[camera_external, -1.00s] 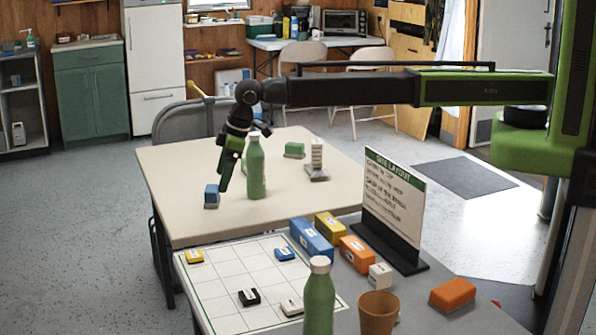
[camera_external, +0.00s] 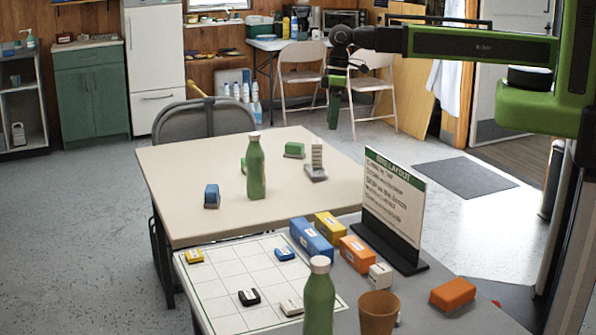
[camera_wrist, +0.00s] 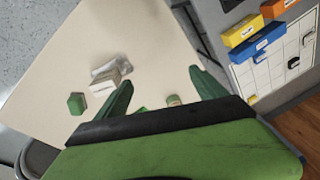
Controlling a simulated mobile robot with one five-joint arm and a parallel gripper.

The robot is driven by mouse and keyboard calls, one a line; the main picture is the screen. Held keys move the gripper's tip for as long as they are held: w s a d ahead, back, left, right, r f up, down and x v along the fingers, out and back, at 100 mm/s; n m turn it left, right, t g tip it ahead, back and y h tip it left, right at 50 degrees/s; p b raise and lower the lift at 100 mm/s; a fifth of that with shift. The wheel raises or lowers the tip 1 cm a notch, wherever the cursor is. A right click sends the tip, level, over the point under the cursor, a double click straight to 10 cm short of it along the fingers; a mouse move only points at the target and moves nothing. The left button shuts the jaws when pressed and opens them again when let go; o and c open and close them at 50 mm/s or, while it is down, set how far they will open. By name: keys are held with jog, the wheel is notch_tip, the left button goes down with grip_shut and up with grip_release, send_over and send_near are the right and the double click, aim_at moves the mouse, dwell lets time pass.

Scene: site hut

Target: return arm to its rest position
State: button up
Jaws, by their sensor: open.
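My gripper (camera_external: 334,118) hangs in the air beyond the far right part of the beige table, pointing down. It is clear of the tabletop things. In the wrist view its two green fingers (camera_wrist: 163,88) stand wide apart with nothing held between them. My arm reaches in from the right at about the height of the back counter. A green bottle (camera_external: 256,168) stands upright on the beige table (camera_external: 185,165). A blue block (camera_external: 212,196) sits to the left of the bottle, with no gripper near it.
A green block (camera_external: 294,150) and a grey stand (camera_external: 317,162) are near the table's back. In front are a gridded board (camera_external: 225,270) with small blocks, a sign (camera_external: 393,200), another green bottle (camera_external: 319,300) and an orange cup (camera_external: 378,312). Folding chairs (camera_external: 301,75) stand behind.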

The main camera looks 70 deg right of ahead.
jog(key=s+d+f+m+b, duration=0.2)
jog(key=d+f+b, duration=0.1)
jog(key=d, duration=0.5)
jog(key=s+d+f+m+h+b, duration=0.1)
jog(key=d+f+b, duration=0.3)
jog(key=d, duration=0.5)
jog(key=shift+s+f+m+g+h, duration=0.3)
jog(key=shift+s+f+m, duration=0.35)
jog(key=shift+s, duration=0.2)
